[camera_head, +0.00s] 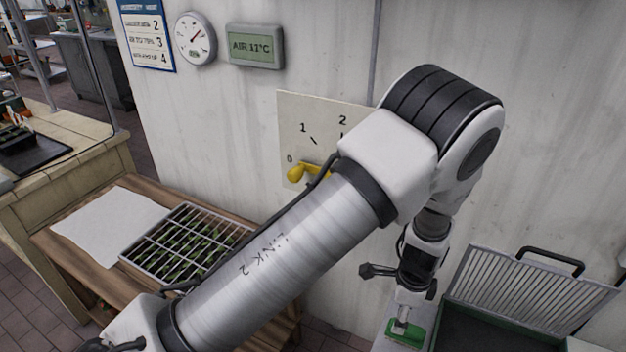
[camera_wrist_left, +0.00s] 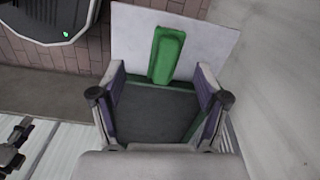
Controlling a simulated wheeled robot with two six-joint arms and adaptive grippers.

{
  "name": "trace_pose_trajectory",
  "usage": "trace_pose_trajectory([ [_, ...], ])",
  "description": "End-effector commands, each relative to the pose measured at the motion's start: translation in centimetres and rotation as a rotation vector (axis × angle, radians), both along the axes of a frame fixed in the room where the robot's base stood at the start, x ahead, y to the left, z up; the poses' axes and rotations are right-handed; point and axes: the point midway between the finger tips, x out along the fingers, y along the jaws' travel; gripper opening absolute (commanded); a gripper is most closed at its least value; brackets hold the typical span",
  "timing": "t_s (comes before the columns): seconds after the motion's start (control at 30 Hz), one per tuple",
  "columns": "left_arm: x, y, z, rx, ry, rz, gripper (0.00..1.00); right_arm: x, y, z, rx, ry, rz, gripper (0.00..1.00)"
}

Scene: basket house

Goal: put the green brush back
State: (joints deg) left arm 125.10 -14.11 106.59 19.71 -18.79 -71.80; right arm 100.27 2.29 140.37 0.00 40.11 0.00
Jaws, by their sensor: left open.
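The green brush (camera_head: 405,335) lies on a pale surface at the lower right of the head view. In the left wrist view it is a green block (camera_wrist_left: 167,55) on a white surface, beyond and between the fingertips. My left gripper (camera_head: 404,312) points down just above it. In the wrist view its two fingers (camera_wrist_left: 160,74) stand apart with nothing held between them; I cannot tell whether they touch the brush. My right gripper is not in view.
A green-edged dark box (camera_head: 490,332) with a raised slatted lid (camera_head: 530,285) stands right of the brush. A wooden table (camera_head: 60,255) at left holds a white sheet (camera_head: 110,223) and a gridded tray (camera_head: 135,262). A yellow lever (camera_head: 296,173) is on the wall panel.

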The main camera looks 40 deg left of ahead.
Motion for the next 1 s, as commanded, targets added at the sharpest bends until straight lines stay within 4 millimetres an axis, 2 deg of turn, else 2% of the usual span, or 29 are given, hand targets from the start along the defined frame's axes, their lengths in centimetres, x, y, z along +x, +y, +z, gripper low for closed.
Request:
trace_pose_trajectory([
  [0.03, -2.8, 1.8, -3.0, 0.015, 0.018, 0.117, 0.74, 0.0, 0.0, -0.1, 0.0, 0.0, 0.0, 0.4],
  [0.07, -4.8, 3.0, -4.8, 0.027, 0.02, 0.211, 0.74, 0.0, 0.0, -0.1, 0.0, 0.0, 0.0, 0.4],
  [0.1, -7.8, 4.5, -7.0, 0.039, 0.016, 0.344, 0.74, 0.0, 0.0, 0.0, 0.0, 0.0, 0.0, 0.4],
  [0.17, -12.6, 6.3, -9.8, 0.043, 0.007, 0.553, 0.74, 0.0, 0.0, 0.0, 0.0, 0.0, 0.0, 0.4],
  [0.2, -15.7, 7.0, -11.0, 0.038, 0.001, 0.686, 0.74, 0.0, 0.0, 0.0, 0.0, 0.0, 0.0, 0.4],
  [0.3, -21.7, 7.7, -12.2, 0.004, -0.003, 0.967, 0.74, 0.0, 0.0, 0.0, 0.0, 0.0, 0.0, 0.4],
  [0.37, -23.8, 7.7, -12.3, -0.017, -0.004, 1.081, 0.74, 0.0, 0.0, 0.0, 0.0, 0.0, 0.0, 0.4],
  [0.47, -25.1, 7.6, -12.2, -0.036, -0.005, 1.166, 0.74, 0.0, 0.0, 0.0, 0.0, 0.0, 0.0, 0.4],
  [1.0, -24.9, 7.6, -12.2, -0.039, -0.012, 1.169, 0.74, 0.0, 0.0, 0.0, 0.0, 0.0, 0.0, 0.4],
])
